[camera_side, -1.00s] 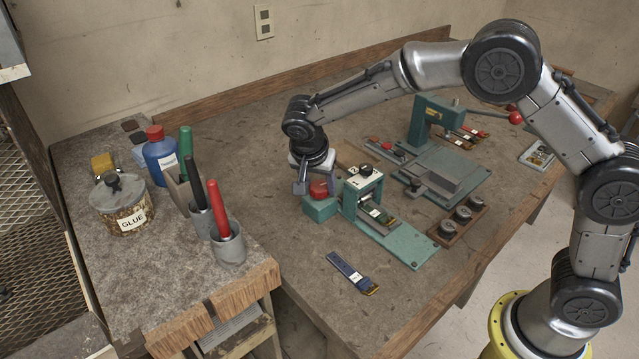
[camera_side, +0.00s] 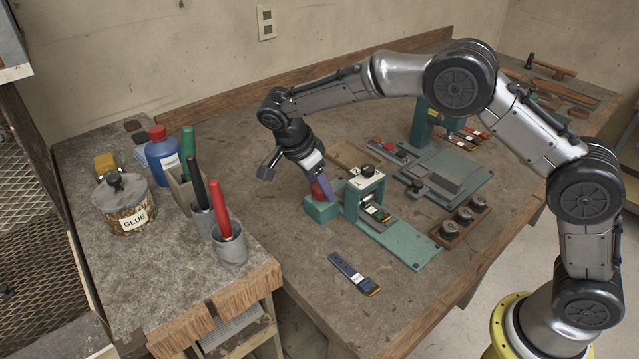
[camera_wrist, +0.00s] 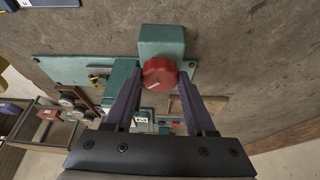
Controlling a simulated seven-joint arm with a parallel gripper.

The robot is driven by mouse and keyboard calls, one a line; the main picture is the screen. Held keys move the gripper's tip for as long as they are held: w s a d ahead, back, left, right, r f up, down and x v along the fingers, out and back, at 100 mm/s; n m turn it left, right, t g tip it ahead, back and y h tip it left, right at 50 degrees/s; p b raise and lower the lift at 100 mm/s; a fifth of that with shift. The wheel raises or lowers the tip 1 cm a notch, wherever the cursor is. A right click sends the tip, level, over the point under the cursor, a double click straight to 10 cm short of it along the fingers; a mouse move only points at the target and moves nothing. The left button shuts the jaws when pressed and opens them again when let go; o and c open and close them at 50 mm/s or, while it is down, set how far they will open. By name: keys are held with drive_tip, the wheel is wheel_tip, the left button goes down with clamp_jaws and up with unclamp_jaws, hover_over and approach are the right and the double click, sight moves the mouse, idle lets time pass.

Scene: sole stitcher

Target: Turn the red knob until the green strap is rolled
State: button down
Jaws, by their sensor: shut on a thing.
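The red knob (camera_side: 319,190) is on a teal block at the left end of the small teal machine (camera_side: 367,188). My gripper (camera_side: 322,190) is shut on the knob, tilted, with its wrist up and to the left. In the wrist view the round red knob (camera_wrist: 159,73) shows a pale line, between the tips of my two fingers.
A blue strap (camera_side: 354,273) lies on the bench in front. A teal press (camera_side: 422,122) and a wooden rack of dark spools (camera_side: 464,217) stand to the right. A glue jar (camera_side: 124,203) and cups with coloured handles stand at left.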

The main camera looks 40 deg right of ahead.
idle(0.4)
drive_tip(key=shift+c, duration=1.2)
unclamp_jaws()
drive_tip(key=v, duration=1.3)
drive_tip(key=shift+r, duration=0.35)
drive_tip(key=shift+a, duration=0.1)
